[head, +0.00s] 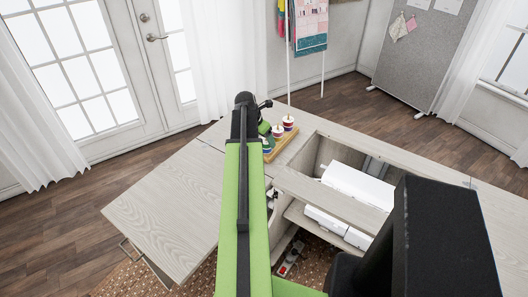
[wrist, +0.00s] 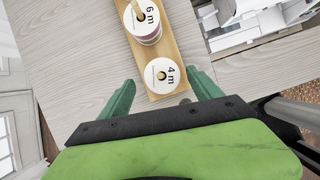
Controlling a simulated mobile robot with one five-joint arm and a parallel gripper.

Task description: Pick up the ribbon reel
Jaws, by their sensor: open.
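Ribbon reels with white tops stand in a row on a narrow wooden tray (wrist: 184,56). In the wrist view, the nearer reel (wrist: 162,76) is marked "4 m" and another reel (wrist: 142,20) behind it is marked "6 m", with a pinkish side. My gripper (wrist: 163,80) is open, its two teal fingers on either side of the tray's near end, with the "4 m" reel between them. I cannot tell whether they touch it. In the head view, reels (head: 288,122) show at the far edge of the cabinet, and my arm partly hides the tray (head: 281,146).
The pale wood cabinet top (head: 165,205) is clear to the left. To the right, an open well holds a white machine (head: 357,186). A power strip (head: 290,258) lies below. A grey board (head: 420,60) stands at the back right.

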